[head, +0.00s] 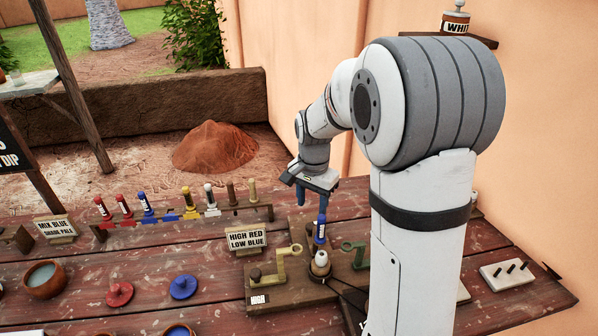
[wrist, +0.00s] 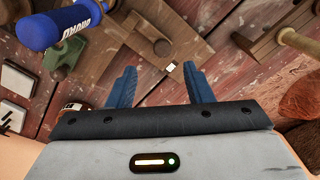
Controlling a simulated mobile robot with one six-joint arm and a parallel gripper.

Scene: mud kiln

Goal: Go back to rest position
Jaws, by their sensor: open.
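My gripper (head: 300,194) is above the back part of the plank table (head: 210,270) in the head view, with its blue fingers pointing down. In the wrist view my gripper (wrist: 160,75) has its two blue fingers apart, with nothing between them. A blue labelled tool (head: 320,230) stands upright on the wooden station just below and right of the gripper. A blue labelled tool (wrist: 65,25) also shows at the upper left of the wrist view, apart from the fingers.
A rack (head: 240,208) of several coloured tools stands to the left. A sign (head: 247,241) reads "HIGH RED LOW BLUE". A red lid (head: 119,294), a blue lid (head: 184,287) and a bowl (head: 44,279) lie at front left. A wall (head: 545,130) closes the right side.

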